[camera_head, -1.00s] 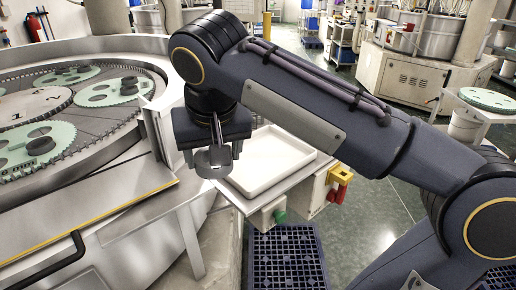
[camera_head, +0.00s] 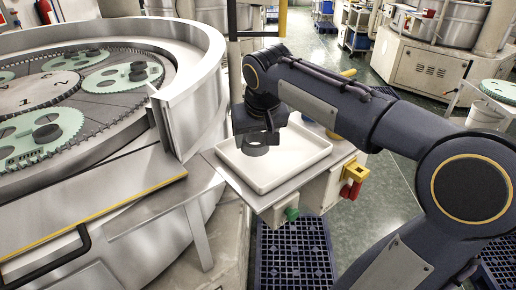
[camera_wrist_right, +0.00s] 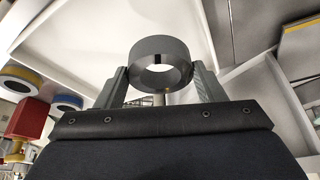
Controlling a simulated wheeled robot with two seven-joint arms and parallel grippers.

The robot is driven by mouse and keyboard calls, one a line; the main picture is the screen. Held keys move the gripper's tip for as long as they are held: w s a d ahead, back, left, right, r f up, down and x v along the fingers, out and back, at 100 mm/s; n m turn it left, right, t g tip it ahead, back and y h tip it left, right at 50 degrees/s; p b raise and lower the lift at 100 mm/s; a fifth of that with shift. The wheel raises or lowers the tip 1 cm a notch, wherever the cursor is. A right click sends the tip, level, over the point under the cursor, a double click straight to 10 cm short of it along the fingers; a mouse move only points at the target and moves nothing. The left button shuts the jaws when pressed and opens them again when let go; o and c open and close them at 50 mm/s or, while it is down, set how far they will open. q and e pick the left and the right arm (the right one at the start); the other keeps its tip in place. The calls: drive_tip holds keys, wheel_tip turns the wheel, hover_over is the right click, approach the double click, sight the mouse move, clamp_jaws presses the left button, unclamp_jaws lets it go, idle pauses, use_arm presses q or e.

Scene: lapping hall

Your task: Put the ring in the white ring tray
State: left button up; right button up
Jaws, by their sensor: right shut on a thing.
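The ring (camera_head: 256,151) is a dark grey metal band. My right gripper (camera_head: 258,141) is shut on it and holds it above the left part of the white ring tray (camera_head: 297,165). In the right wrist view the ring (camera_wrist_right: 148,50) sits between the two fingertips with its hole showing. The tray is a shallow rectangle with a raised rim and looks empty where it shows. The gripper and ring hide part of its back left. My left gripper is not in view.
The large lapping machine (camera_head: 95,85), with green carriers and dark rings on its plate, stands at left. Its raised steel wall (camera_head: 190,95) is close left of my gripper. Red and yellow switches (camera_head: 352,182) and a green knob (camera_head: 291,214) are by the tray's stand.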

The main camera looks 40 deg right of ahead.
sight(258, 162)
drive_tip(key=shift+w+d+f, duration=0.1)
drive_tip(key=shift+d+f, duration=0.1)
drive_tip(key=shift+f, duration=0.05)
drive_tip(key=shift+w+d+f, duration=0.1)
drive_tip(key=shift+d+f, duration=0.05)
drive_tip(key=shift+f, duration=0.8)
drive_tip(key=shift+d+f, duration=0.1)
drive_tip(key=shift+f, duration=0.8)
drive_tip(key=shift+f, duration=0.2)
drive_tip(key=o, duration=1.1)
drive_tip(key=shift+r, duration=0.1)
